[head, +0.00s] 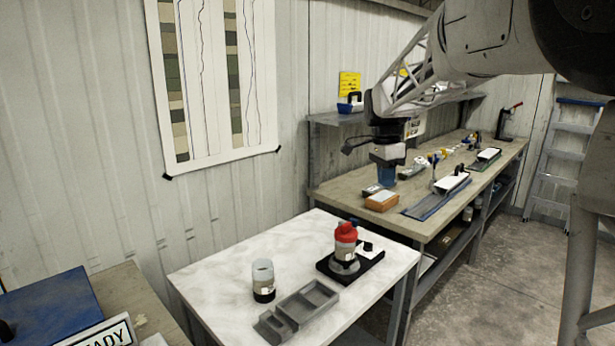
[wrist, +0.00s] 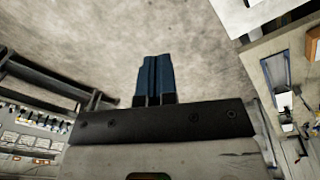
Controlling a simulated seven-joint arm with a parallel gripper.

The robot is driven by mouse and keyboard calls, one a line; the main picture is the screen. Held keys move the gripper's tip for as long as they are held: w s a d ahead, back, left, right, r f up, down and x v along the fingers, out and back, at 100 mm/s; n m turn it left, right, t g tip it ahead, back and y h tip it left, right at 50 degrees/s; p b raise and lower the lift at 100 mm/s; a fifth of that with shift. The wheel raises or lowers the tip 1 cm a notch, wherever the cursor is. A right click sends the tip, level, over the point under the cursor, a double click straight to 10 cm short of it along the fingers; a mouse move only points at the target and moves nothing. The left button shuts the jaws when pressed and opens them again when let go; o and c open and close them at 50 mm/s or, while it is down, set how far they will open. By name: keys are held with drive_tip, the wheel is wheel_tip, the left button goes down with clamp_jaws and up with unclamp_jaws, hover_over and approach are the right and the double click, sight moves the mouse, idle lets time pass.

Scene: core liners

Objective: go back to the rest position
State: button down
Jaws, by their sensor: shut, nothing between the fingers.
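My gripper (head: 387,174) hangs from my arm in the head view, in front of the long workbench (head: 436,215) and above and beyond the white table (head: 218,271). In the wrist view my gripper (wrist: 154,62) shows its two blue fingers pressed together, with nothing between them. Bare floor lies behind the fingertips there. The gripper touches nothing that I can see.
On the white table stand a red-capped container (head: 346,235) on a black base, a clear jar (head: 263,280) with a dark bottom, and a grey tray (head: 309,300). An orange box (head: 381,201) lies on the workbench. A ladder (head: 562,155) stands at the right.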

drive_tip(key=s+f+n+t, duration=0.2)
drive_tip(key=s+n, duration=0.6)
drive_tip(key=s, duration=1.5)
drive_tip(key=s+f+n, duration=0.3)
drive_tip(key=s+f, duration=0.2)
drive_tip(key=s, duration=0.5)
drive_tip(key=s+a+f+n+t, duration=0.1)
drive_tip(key=s+f+n, duration=0.3)
drive_tip(key=s, duration=0.6)
drive_tip(key=shift+s+a+f+y, duration=0.15)
drive_tip(key=shift+a+f+y, duration=0.1)
drive_tip(key=shift+f+y, duration=0.15)
